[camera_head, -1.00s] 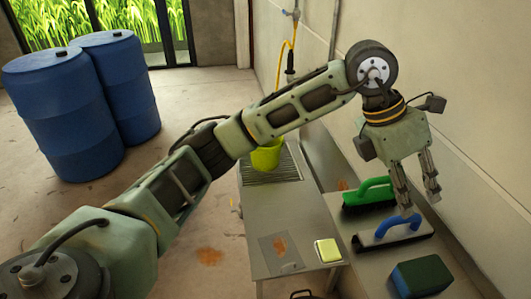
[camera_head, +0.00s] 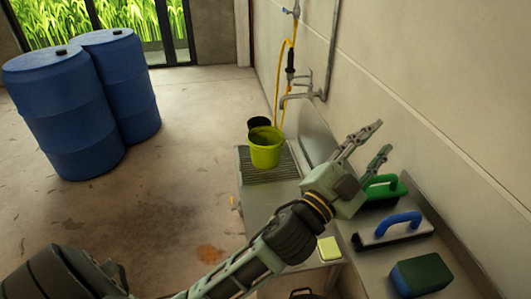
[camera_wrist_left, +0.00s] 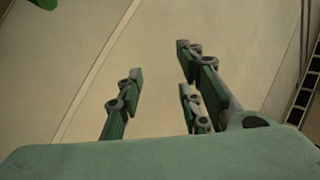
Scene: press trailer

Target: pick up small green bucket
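The small green bucket (camera_head: 266,150) is yellow-green and stands upright on the ribbed drain grate of the sink counter in the head view. A dark bucket (camera_head: 259,124) stands just behind it. My left gripper (camera_head: 372,144) is open and empty, to the right of the bucket and apart from it, its fingers pointing up and right toward the wall. In the left wrist view its spread fingers (camera_wrist_left: 160,90) have only the wall behind them. The bucket does not show there. My right gripper is not in view.
A green-handled brush (camera_head: 386,190), a blue-handled brush (camera_head: 398,226) and a green-blue sponge block (camera_head: 421,275) lie on the right shelf. A yellow sponge (camera_head: 329,248) lies on the counter. A tap (camera_head: 297,98) and yellow hose are behind the bucket. Blue barrels (camera_head: 65,110) stand left.

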